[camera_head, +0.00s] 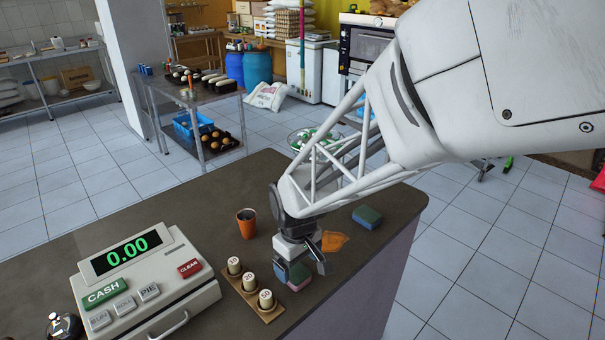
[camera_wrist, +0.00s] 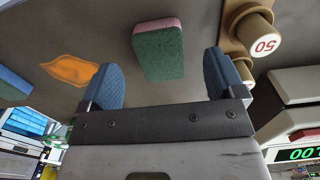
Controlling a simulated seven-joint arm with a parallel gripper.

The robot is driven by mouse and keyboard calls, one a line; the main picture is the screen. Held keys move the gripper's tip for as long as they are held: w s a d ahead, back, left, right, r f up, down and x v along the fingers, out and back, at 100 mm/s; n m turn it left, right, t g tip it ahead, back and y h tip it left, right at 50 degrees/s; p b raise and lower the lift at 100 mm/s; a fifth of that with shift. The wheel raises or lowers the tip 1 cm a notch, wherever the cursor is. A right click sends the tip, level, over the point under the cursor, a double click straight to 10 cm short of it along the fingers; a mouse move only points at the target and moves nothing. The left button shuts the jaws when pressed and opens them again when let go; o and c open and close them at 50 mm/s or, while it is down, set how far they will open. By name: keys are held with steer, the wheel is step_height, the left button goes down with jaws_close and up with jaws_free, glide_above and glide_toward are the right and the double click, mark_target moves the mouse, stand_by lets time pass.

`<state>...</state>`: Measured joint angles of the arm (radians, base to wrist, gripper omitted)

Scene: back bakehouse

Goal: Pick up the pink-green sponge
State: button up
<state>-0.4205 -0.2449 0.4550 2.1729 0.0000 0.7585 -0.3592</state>
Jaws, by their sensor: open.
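The pink-green sponge (camera_wrist: 160,53) lies on the dark counter in the wrist view, green face showing with a pink edge at its far side. It sits beyond and between the two blue finger pads of my open gripper (camera_wrist: 160,80), apart from both. In the head view the sponge (camera_head: 299,279) is partly hidden behind my gripper (camera_head: 300,268), which hangs low above the counter around it. Nothing is held.
A blue-green sponge (camera_head: 367,217) and a flat orange item (camera_head: 333,241) lie to the right on the counter (camera_head: 205,225). A wooden strip with numbered pegs (camera_head: 249,281), a brown cup (camera_head: 246,222) and a cash register (camera_head: 146,283) stand to the left.

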mark_target(299, 274)
steer(key=shift+d+f, duration=0.1)
steer(key=shift+f, duration=2.15)
steer(key=c, duration=1)
